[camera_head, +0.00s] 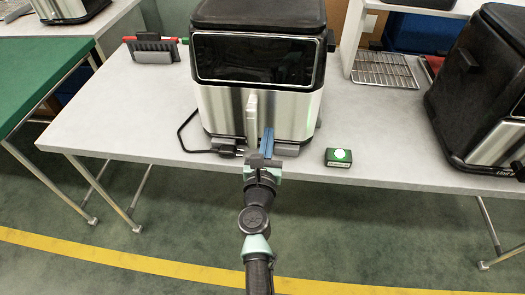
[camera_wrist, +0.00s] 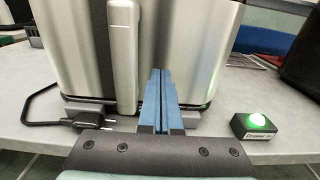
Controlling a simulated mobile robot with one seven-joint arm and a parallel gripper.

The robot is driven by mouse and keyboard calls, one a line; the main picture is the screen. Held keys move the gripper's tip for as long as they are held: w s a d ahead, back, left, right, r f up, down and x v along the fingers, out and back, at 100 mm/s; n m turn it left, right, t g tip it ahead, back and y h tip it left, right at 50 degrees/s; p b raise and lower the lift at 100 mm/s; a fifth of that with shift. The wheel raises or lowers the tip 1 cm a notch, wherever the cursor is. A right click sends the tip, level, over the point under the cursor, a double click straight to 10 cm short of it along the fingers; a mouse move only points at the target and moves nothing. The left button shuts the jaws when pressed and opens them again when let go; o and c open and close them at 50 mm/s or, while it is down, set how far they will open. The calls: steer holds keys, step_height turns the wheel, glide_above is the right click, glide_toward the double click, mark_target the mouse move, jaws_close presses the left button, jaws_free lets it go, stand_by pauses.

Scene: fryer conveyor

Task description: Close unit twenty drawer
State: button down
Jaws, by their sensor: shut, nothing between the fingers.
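A black and silver air fryer (camera_head: 225,100) stands on the grey table, with a dark glass panel above a silver drawer front. Its pale upright drawer handle (camera_head: 251,112) shows at the middle of the front. The drawer front (camera_wrist: 75,50) and the handle (camera_wrist: 123,55) fill the upper wrist view. The drawer looks flush with the body. My gripper (camera_head: 267,142) is just right of the handle, in front of the drawer. Its blue fingers (camera_wrist: 160,100) are together and empty, with tips close to the drawer front. I cannot tell if they touch it.
A small black box with a lit green-white button (camera_head: 338,157) sits right of the fryer. A black plug and cable (camera_head: 226,149) lie left of my gripper. Another fryer (camera_head: 490,90) stands at the right, near a wire rack (camera_head: 384,70).

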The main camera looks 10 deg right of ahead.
steer(key=p+v, duration=0.1)
steer(key=v, duration=0.9)
steer(key=shift+s, duration=0.25)
steer(key=shift+a+r, duration=0.1)
steer(key=a+r+n+t+y+p, duration=0.1)
steer(key=a+r+n+t+y, duration=0.15)
steer(key=r+n, duration=0.8)
steer(key=a+r+n+t+y+p, duration=0.15)
steer(key=a+r+n+y, duration=0.3)
steer(key=r, duration=1.15)
steer(key=a+r+n+t+y+p, duration=0.1)
steer(key=a+r+n+t+y, duration=0.15)
steer(key=r+n, duration=0.85)
steer(key=s+d+r+n+t+h+p, duration=0.1)
steer(key=s+d+r+n+h, duration=0.1)
steer(key=s+r+n, duration=0.4)
steer(key=s+d+r+n+t+h+p, duration=0.1)
steer(key=s+r+n, duration=0.5)
steer(key=r, duration=1.1)
steer(key=shift+s+d+r+n+t+h+p, duration=0.2)
steer(key=shift+d+n+t+h+p, duration=0.25)
steer(key=shift+t+h, duration=0.4)
